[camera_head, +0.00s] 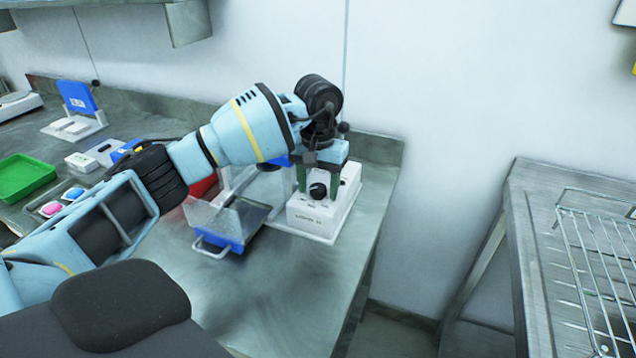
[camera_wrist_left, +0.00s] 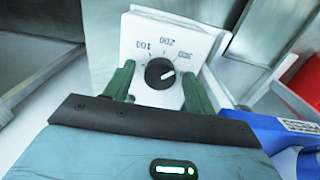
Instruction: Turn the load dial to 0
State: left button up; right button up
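The load dial (camera_head: 318,190) is a round black knob on the front of a white unit (camera_head: 312,215). In the left wrist view the dial (camera_wrist_left: 159,73) has a white mark pointing right, roughly toward or just below the printed 300. The 100 and 200 labels also show; I see no 0 label. My left gripper (camera_head: 317,184) is at the unit, its green fingers apart on either side of the dial. In the wrist view the left gripper (camera_wrist_left: 157,76) shows gaps between fingers and knob. My right gripper is not in view.
A clear-walled box with a blue part (camera_head: 228,228) and a metal handle stands left of the unit. A green tray (camera_head: 22,177) and a blue-backed device (camera_head: 78,100) are farther left. The counter in front is clear. A wire rack (camera_head: 598,260) stands at right, across a gap.

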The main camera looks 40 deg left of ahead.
pick_arm(q)
jog(key=c, duration=0.9)
